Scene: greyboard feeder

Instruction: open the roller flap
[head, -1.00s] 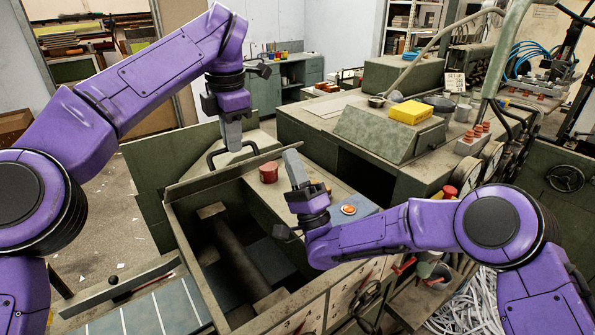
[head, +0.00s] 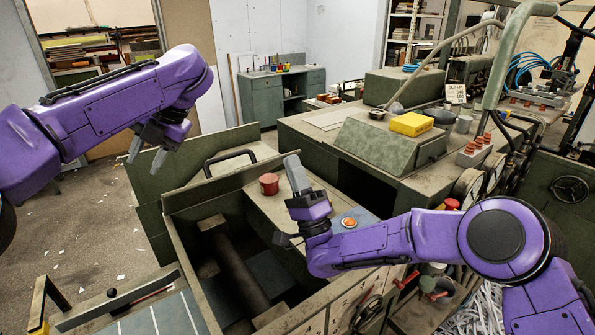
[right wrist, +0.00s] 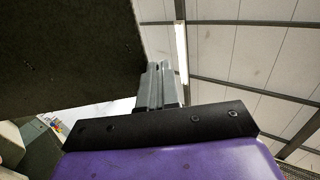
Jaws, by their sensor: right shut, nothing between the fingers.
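A black bar handle (head: 230,155) stands on a green-grey panel behind the far wall of an open green bin (head: 190,262). I take the panel to be the roller flap; much of it is hidden by that wall. A dark roller (head: 240,268) lies exposed inside the bin. My left gripper (head: 146,153) is open and empty, up and left of the handle, clear of it. My right gripper (head: 291,160) is shut and empty, pointing up above the bin's right side. In the right wrist view its fingers (right wrist: 160,84) are together, beside a dark panel (right wrist: 65,50) I cannot identify.
A yellow block (head: 411,124) lies on the machine at the back right. A tall green panel (head: 150,225) stands left of the bin. The floor at left is open, with paper scraps.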

